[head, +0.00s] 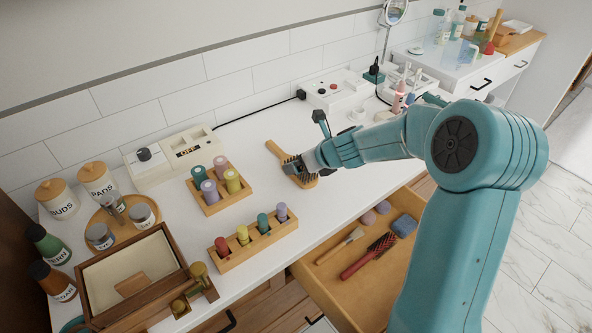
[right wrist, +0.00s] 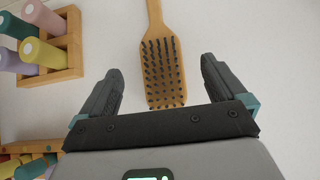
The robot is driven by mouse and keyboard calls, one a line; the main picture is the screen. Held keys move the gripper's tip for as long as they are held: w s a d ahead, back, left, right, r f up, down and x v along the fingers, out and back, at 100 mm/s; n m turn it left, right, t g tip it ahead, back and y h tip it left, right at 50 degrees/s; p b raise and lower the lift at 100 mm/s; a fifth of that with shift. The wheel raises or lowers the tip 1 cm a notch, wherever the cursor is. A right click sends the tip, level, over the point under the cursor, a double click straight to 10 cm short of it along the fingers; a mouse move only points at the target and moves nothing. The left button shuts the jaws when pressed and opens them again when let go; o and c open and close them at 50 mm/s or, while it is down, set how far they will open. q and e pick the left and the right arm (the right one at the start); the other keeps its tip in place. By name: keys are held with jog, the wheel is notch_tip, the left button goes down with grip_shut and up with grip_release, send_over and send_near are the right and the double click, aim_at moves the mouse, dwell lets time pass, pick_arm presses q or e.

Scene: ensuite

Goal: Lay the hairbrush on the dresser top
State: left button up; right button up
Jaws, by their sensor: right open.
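A wooden hairbrush (head: 274,149) with dark bristles lies bristles up on the white dresser top (head: 335,205). My right gripper (head: 300,167) is over the brush's head end, open. In the right wrist view the brush (right wrist: 163,72) lies between the two spread fingers, with a visible gap on each side and its handle pointing away. I cannot tell the exact height of the fingers above the top. My left gripper is not in view.
Below the top, an open drawer (head: 331,282) holds a red brush (head: 370,256), a wooden-handled tool and small items. Wooden racks with coloured bottles (head: 253,240) stand left of the gripper. A tray box (head: 128,262) and jars fill the left end.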

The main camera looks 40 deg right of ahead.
jog(key=b+x, duration=0.1)
jog(key=x, duration=0.3)
jog(key=shift+w+f, duration=0.25)
jog(key=shift+s+r, duration=0.1)
jog(key=shift+c, duration=1.2)
jog(key=c, duration=1)
notch_tip(320, 180, up, 20)
jog(key=p, duration=1.9)
